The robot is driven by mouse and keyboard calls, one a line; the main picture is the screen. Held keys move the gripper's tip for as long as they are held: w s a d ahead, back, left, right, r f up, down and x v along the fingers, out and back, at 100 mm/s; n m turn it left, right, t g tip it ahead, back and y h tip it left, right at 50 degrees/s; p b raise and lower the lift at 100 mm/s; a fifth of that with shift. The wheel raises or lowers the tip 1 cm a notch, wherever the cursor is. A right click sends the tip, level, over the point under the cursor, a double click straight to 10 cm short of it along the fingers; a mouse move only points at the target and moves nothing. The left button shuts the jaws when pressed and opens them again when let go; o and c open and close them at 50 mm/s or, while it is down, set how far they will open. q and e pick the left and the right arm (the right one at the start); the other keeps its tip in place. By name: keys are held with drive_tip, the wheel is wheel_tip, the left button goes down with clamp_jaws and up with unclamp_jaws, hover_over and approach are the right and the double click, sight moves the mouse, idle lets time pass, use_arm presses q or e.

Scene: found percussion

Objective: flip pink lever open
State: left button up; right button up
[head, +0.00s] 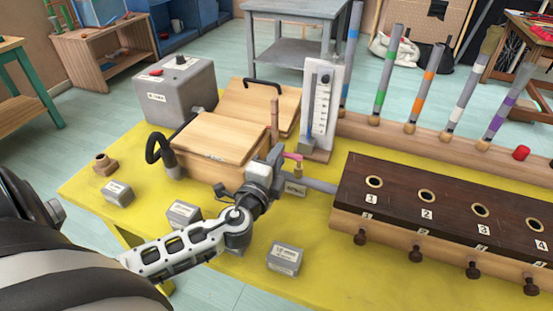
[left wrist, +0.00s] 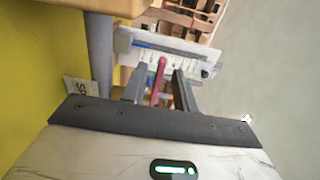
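The pink lever (head: 293,156) stands out at the left end of the grey pipe (head: 318,186), left of the dark wooden box. In the left wrist view the pink lever (left wrist: 160,78) shows as a narrow upright bar. My left gripper (head: 280,158) is right beside the lever in the head view. In the left wrist view its two grey fingers (left wrist: 160,88) are spread, with the lever between them and a gap visible on each side. The lever's base is partly hidden by the gripper. My right gripper is in neither view.
A white gauge board (head: 322,105) stands just behind the lever. The dark box (head: 450,205) with numbered holes is to the right. A wooden lidded box (head: 215,140) is behind my arm. Small grey labelled blocks (head: 285,258) lie on the yellow table (head: 330,285).

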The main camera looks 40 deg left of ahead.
use_arm(q)
drive_tip(key=shift+r, duration=0.15)
wheel_tip(320, 180, up, 4)
drive_tip(key=shift+s+d+f+p, duration=0.1)
drive_tip(key=shift+f+p, duration=0.1)
drive_tip(key=shift+p, duration=0.35)
drive_tip(key=o, duration=1.2)
drive_tip(key=s+r, duration=0.1)
drive_tip(key=s+d+r, duration=0.1)
drive_tip(key=r, duration=0.1)
drive_tip(key=s+d+r+p, duration=0.1)
drive_tip(key=r, duration=0.1)
drive_tip(key=shift+c, duration=0.2)
drive_tip(key=shift+s+d+r, duration=0.3)
drive_tip(key=shift+s, duration=0.2)
drive_tip(key=shift+s+d+r, duration=0.25)
drive_tip(key=shift+s+r, duration=0.05)
drive_tip(key=shift+s, duration=0.15)
drive_tip(key=c, duration=1.2)
drive_tip(key=shift+o, duration=0.2)
drive_tip(key=s+d+r, duration=0.3)
drive_tip(key=s+d, duration=0.1)
drive_tip(key=s, duration=0.2)
drive_tip(key=shift+s+d, duration=0.15)
drive_tip(key=shift+s, duration=0.2)
